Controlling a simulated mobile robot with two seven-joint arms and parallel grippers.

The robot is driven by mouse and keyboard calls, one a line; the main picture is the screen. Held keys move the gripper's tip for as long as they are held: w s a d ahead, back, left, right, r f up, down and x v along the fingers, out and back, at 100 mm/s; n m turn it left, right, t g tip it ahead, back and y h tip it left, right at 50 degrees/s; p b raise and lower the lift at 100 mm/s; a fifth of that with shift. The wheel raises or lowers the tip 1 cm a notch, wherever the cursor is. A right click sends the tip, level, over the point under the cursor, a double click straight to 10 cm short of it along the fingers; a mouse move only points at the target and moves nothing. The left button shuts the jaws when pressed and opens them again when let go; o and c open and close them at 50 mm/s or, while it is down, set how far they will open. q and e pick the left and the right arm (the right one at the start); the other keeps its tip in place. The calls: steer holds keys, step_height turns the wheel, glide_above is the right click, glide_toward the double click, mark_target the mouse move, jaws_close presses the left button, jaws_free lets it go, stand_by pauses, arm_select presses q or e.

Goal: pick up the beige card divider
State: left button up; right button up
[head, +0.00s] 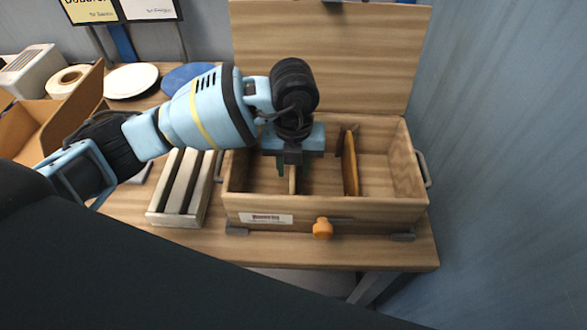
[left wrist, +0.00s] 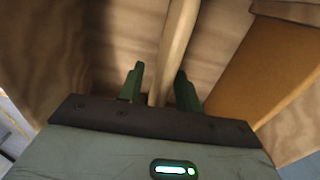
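The beige card divider (head: 292,182) stands on edge inside the open wooden box (head: 330,212). My left gripper (head: 286,166) points down into the box from above, over this divider. In the left wrist view the two green fingers of my left gripper (left wrist: 160,84) are apart, with the beige divider (left wrist: 176,45) running between them. The divider looks closer to the right finger; I cannot tell whether they touch. Its near part is hidden by the gripper body. My right gripper is not in view.
A brown-orange divider (head: 350,168) stands to the right in the box; it also shows in the left wrist view (left wrist: 268,75). The raised lid (head: 335,50) is behind. An orange knob (head: 323,229) is on the front. A slatted metal rack (head: 180,190) stands left.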

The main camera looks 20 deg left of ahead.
arm_select(q)
jaws_close()
steer(key=shift+r, duration=0.2)
stand_by(0.3)
